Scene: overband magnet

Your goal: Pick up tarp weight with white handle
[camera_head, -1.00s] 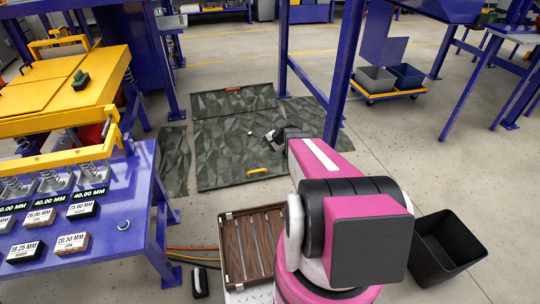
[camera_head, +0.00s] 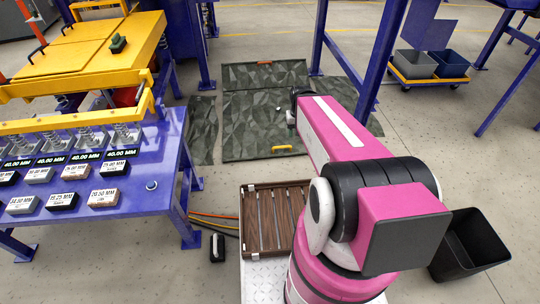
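A dark grey-green, crumpled-looking tarp (camera_head: 240,135) lies on the floor in the head view. A small pale spot (camera_head: 250,109) shows near its middle. It may be the white handle, but it is too small to tell. A yellow handle (camera_head: 281,149) lies at the tarp's near edge and an orange handle (camera_head: 264,63) at its far edge. My gripper (camera_head: 291,118) is over the right part of the tarp, to the right of the pale spot and apart from it in the picture. My pink arm partly hides it, and its fingers are too small to read.
A blue table (camera_head: 140,190) with labelled blocks and a yellow-topped machine (camera_head: 90,55) stand at left. A blue post (camera_head: 385,55) rises right of the tarp. A black bin (camera_head: 468,245) stands at lower right. A cart (camera_head: 430,82) with bins is at upper right. Cables cross the floor.

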